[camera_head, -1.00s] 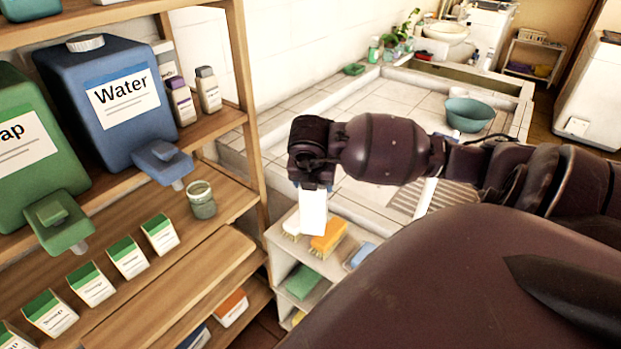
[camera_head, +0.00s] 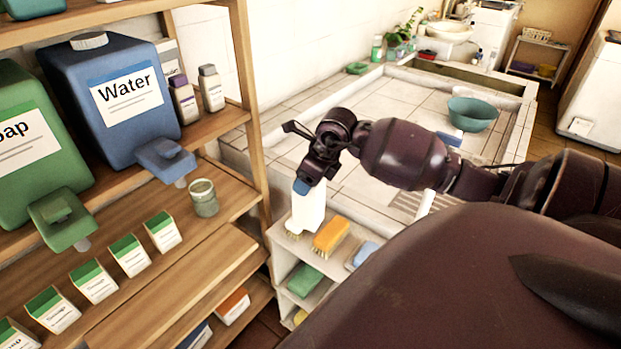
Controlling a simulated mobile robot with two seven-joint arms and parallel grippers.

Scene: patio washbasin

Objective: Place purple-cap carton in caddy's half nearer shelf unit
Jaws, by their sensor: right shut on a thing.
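My right gripper (camera_head: 306,178) is shut on a white carton (camera_head: 309,210), holding it tilted above the left end of a low pale cubby unit (camera_head: 352,221). Blue shows at the fingertips; the carton's top is hidden, so I cannot tell its cap colour. A small container with a purple cap (camera_head: 184,100) stands on the wooden shelf unit (camera_head: 245,70), beside a grey-capped one (camera_head: 211,88). I cannot make out a caddy with two halves. My left gripper is not in view.
An orange brush (camera_head: 331,236) and a blue sponge (camera_head: 362,254) lie on the cubby unit; a green sponge (camera_head: 305,280) is inside. A teal basin (camera_head: 472,114) stands on the tiled washing area. A glass jar (camera_head: 203,198) and several green-topped boxes line the shelf.

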